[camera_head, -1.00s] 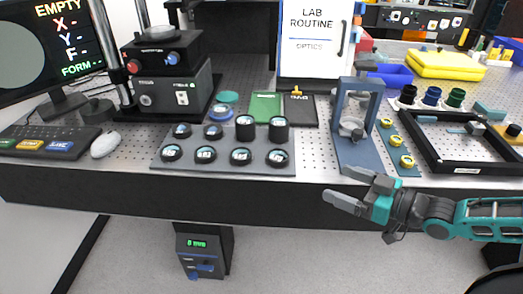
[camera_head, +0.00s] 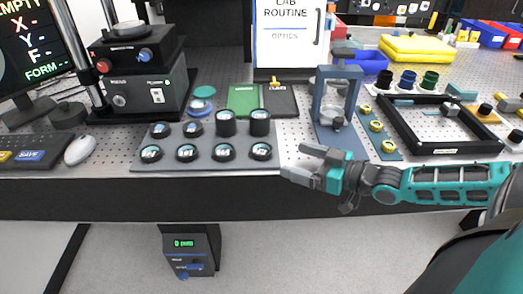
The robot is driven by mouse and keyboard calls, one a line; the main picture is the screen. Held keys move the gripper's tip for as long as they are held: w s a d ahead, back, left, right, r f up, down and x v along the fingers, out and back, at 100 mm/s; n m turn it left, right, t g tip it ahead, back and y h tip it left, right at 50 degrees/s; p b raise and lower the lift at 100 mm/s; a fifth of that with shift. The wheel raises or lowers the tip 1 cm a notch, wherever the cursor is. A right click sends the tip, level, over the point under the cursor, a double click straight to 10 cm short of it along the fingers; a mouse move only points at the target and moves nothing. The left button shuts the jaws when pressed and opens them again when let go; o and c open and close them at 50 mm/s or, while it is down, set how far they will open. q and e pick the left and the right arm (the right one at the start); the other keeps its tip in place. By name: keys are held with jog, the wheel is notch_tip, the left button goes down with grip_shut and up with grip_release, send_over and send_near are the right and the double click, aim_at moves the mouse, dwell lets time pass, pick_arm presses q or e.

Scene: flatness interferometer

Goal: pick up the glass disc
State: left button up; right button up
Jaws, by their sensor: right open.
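Several round glass pieces in black rims sit on a grey tray (camera_head: 207,164) near the front edge of the bench. The front row holds a left disc (camera_head: 151,153), two middle ones (camera_head: 187,152) (camera_head: 224,152) and a right one (camera_head: 261,151). Behind them stand smaller discs (camera_head: 193,128) and two tall black cylinders (camera_head: 226,122). I cannot tell which is the task's glass disc. My right gripper (camera_head: 294,160) is open and empty, just right of the tray at the bench's front edge. My left gripper is out of view.
A blue-grey stand (camera_head: 334,113) rises behind my right gripper, with yellow knobs (camera_head: 376,125) beside it. A black square frame (camera_head: 451,149) lies farther right. A black instrument (camera_head: 140,88) stands at the back left. A green pad (camera_head: 243,98) lies behind the tray.

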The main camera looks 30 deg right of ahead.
aim_at(268, 151)
jog(key=shift+b+x, duration=0.3)
jog(key=shift+x, duration=1.35)
jog(key=shift+r+b+x, duration=0.2)
jog(key=shift+b+x, duration=0.55)
jog(key=shift+x, duration=1.85)
jog(key=c, duration=0.6)
jog(key=shift+r, duration=0.1)
jog(key=c, duration=0.7)
